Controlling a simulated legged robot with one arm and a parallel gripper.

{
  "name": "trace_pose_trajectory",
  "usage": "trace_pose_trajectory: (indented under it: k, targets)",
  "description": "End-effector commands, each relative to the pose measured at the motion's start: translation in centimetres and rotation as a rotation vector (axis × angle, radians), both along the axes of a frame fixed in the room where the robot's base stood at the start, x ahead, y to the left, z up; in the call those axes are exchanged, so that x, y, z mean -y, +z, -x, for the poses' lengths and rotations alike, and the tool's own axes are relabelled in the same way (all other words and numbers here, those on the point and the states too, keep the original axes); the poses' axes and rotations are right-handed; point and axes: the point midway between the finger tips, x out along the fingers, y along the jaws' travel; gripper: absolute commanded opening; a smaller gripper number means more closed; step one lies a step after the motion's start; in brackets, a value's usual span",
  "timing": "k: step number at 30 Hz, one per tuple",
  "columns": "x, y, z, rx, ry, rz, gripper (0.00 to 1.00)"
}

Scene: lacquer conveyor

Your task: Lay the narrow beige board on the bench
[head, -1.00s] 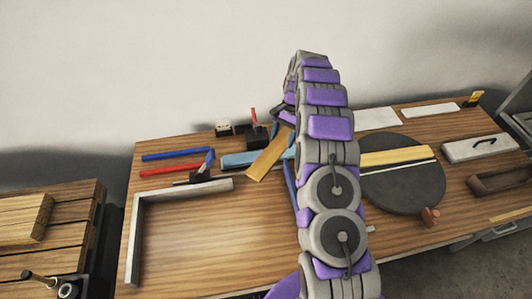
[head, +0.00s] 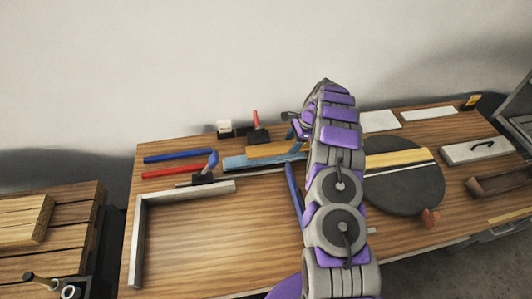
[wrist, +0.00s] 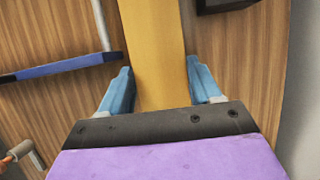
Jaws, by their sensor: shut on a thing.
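The narrow beige board (head: 272,151) looks yellow-tan and is held by my gripper (head: 298,131) over the rear middle of the wooden bench (head: 220,250). In the head view it runs nearly level, just behind a pale blue bar. In the wrist view the board (wrist: 154,45) passes between the two blue fingers of my gripper (wrist: 160,72), which are closed on its edges. The bench top shows behind it. I cannot tell whether the board touches the bench. My arm hides its right end in the head view.
A round dark disc (head: 405,190) with a yellow strip (head: 398,157) lies on the right.

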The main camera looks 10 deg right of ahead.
Motion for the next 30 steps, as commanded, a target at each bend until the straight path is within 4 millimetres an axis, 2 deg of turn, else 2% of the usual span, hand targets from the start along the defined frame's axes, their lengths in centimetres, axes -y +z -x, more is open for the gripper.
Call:
trace_pose_trajectory:
  k: [9,15,20,27,30]
  targets:
    - [-7.2,-0.1,-0.1,0.003,0.003,-0.003,0.17]
    - [-10.3,-0.1,0.0,0.002,0.001,-0.002,0.17]
    - [-10.9,-0.5,0.0,0.001,0.001,0.0,0.17]
    - [-10.7,-3.6,-0.1,0.001,0.0,-0.001,0.17]
    - [-10.6,-3.7,-0.1,0.003,-0.001,-0.002,0.17]
